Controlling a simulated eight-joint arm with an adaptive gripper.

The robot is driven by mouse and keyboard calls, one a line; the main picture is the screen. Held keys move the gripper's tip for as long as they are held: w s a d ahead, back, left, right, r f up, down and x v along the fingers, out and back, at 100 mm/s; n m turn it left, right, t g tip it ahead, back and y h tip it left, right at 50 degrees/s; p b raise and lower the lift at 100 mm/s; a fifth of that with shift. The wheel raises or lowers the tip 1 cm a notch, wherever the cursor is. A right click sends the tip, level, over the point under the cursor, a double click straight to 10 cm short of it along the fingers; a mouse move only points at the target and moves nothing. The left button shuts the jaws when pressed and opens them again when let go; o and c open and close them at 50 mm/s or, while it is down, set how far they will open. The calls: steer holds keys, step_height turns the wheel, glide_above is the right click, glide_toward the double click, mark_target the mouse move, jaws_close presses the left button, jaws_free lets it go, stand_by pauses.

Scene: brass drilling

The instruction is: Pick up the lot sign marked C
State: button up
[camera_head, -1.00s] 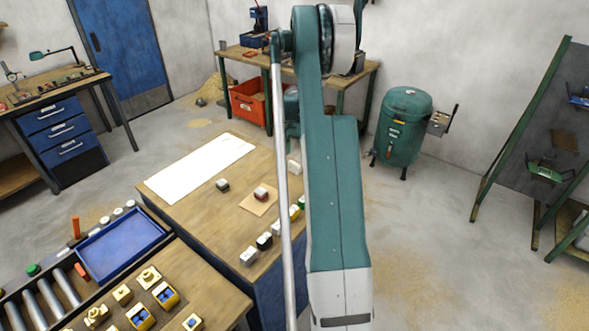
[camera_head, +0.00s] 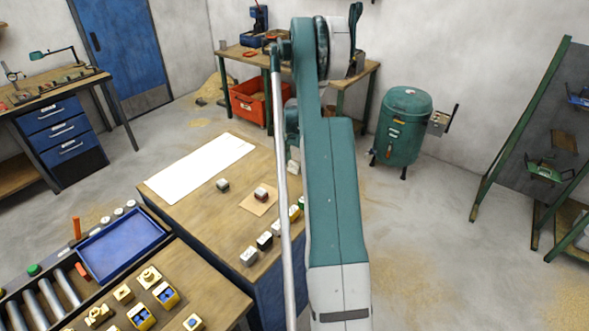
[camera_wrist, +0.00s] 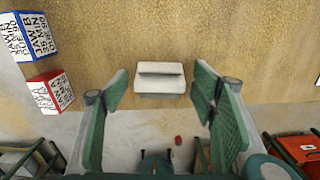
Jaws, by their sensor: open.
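A small off-white sign (camera_wrist: 160,77) with a raised ridge lies on the wooden table near its edge, in the middle of the wrist view. No letter can be read on it. A small white piece by my arm at the table's far edge in the head view (camera_head: 293,167) looks like the same sign. My gripper (camera_wrist: 162,98) is open and empty, its green fingers on the left and right of the sign in the picture. I cannot tell how high the fingertips are above it. In the head view my arm hides most of the gripper.
A blue-edged block (camera_wrist: 29,36) and a red-edged block (camera_wrist: 50,92), both with printed faces, are left of the sign in the wrist view. In the head view, several white-topped blocks (camera_head: 249,256) line the table's right side. A white sheet (camera_head: 200,166) lies left.

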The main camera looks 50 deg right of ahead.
steer(key=c, duration=1)
steer(key=shift+r, duration=0.15)
steer(key=shift+r, duration=4.85)
